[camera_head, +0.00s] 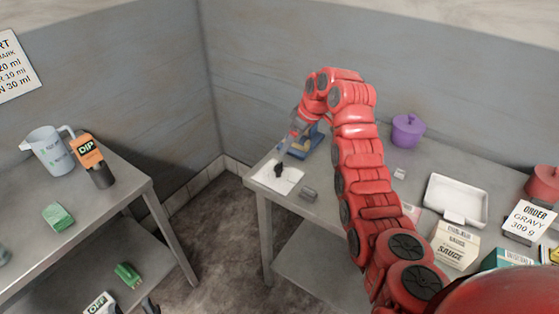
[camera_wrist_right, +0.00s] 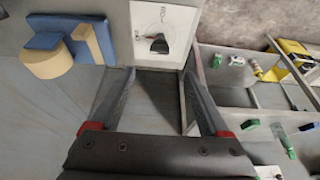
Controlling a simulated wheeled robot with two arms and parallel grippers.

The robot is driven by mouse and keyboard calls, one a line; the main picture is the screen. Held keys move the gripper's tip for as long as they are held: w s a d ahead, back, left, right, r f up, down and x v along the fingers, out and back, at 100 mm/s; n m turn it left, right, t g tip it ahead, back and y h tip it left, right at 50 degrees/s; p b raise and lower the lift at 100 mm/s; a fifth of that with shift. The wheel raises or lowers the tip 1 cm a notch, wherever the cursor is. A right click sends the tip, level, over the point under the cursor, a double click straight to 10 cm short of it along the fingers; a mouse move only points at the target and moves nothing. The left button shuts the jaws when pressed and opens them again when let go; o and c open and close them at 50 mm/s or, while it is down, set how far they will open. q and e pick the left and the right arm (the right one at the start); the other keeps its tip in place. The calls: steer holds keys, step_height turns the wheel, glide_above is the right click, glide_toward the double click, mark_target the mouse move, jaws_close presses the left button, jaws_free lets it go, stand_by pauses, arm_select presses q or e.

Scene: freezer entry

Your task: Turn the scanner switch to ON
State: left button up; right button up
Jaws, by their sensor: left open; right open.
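A white plate (camera_head: 288,182) with a black switch knob (camera_head: 278,170) lies near the left end of the right-hand table. In the right wrist view, the plate (camera_wrist_right: 146,16) is at the top, with the dark knob (camera_wrist_right: 158,43) near its lower edge and a thin curved line around it. Its markings are too small to read. My right gripper (camera_wrist_right: 160,75) is open and empty, its fingers pointing toward the plate, the knob just beyond and between the tips; no contact shows. In the head view my left gripper (camera_head: 132,308) is open and only partly visible at the bottom edge.
A blue and tan object (camera_wrist_right: 52,45) sits beside the plate. A purple pot (camera_head: 407,131), white tray (camera_head: 456,200) and sauce carton (camera_head: 454,245) stand farther right. The left table holds a jug (camera_head: 52,152) and dip bottle (camera_head: 92,160).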

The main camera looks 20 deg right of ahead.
mark_target(279, 164)
steer(key=p+x, duration=0.3)
steer(key=x, duration=0.7)
steer(key=shift+w+a, duration=0.1)
steer(key=shift+w, duration=0.05)
steer(key=shift+w+f, duration=0.15)
steer(key=shift+f, duration=0.35)
steer(key=shift+c, duration=0.3)
jaws_close()
